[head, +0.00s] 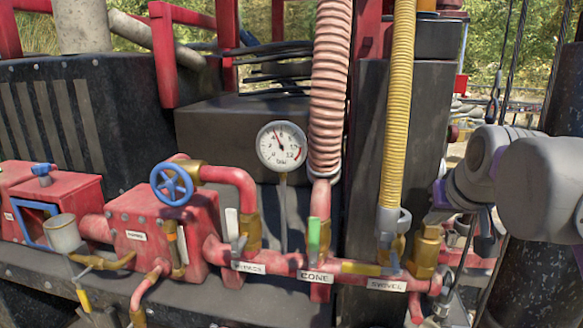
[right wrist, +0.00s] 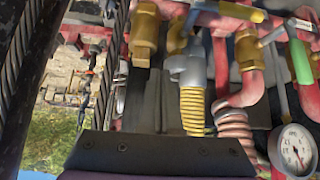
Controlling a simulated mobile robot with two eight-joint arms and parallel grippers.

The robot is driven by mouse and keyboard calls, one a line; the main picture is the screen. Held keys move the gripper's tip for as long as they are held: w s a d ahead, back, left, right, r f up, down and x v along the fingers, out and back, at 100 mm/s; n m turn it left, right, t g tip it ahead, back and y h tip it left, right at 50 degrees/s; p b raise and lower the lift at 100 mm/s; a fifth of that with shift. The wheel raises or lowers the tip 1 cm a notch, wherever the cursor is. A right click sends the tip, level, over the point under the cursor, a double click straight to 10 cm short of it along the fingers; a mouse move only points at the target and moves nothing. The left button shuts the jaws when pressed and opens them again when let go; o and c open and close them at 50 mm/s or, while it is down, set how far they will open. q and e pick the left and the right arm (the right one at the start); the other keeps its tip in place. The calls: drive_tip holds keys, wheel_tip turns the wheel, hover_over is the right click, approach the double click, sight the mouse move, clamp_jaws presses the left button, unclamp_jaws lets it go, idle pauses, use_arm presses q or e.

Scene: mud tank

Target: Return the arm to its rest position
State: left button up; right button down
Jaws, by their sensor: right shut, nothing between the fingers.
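My right arm (head: 540,185), with grey and purple links, comes in from the right edge in the head view. My right gripper (head: 434,215) is small and dark there, partly lost against the pipes. It is shut and empty, just right of the yellow hose's lower fitting. My left arm and left gripper are not in view.
Close by are the red manifold (head: 340,276) with handled valves, brass fittings, a yellow hose (head: 398,110), a pink hose (head: 330,85) and a round gauge (head: 281,146). A blue handwheel (head: 171,184) is farther left. Dark cables or posts stand at the right.

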drive_tip(key=s+a+f, duration=0.3)
drive_tip(key=s+f, duration=0.2)
drive_tip(key=f, duration=0.7)
drive_tip(key=s+a+f+n+g+y, duration=0.1)
drive_tip(key=s+a+f, duration=0.3)
drive_tip(key=f, duration=0.9)
drive_tip(key=s+a+f+n, duration=0.1)
drive_tip(key=s+a+f, duration=0.2)
drive_tip(key=s+f, duration=0.5)
wheel_tip(320, 180, down, 5)
drive_tip(key=shift+a+g, duration=0.2)
drive_tip(key=shift+g, duration=0.2)
drive_tip(key=shift+s, duration=0.1)
